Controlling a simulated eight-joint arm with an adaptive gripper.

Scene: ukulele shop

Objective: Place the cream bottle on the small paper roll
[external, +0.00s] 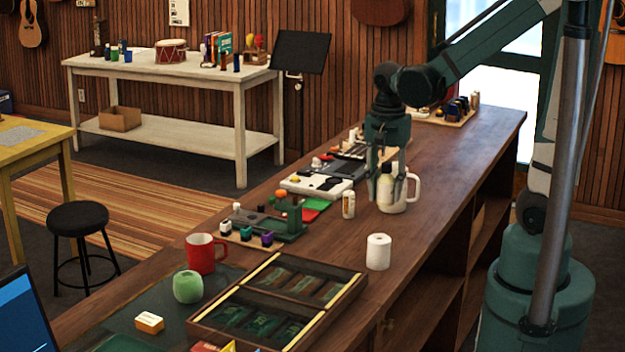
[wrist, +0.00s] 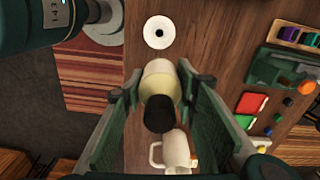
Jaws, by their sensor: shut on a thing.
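The cream bottle (wrist: 159,74) has a pale body and a black cap (wrist: 158,113). It sits between the two fingers of my gripper (wrist: 163,88), which is shut on it. In the external view, my gripper (external: 387,168) points down over the counter, and the bottle (external: 385,190) overlaps a white mug, so its lower end is hard to make out. The small paper roll (external: 378,252) stands upright and apart on the counter, nearer the camera than my gripper. In the wrist view, the roll (wrist: 158,32) shows its round top and dark core hole, above the bottle in the picture.
The white mug (external: 411,188) stands close to my gripper; it also shows in the wrist view (wrist: 176,152). A small can (external: 348,204) is left of it. A divided wooden tray (external: 355,283) lies near the roll. Counter around the roll's right side is clear.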

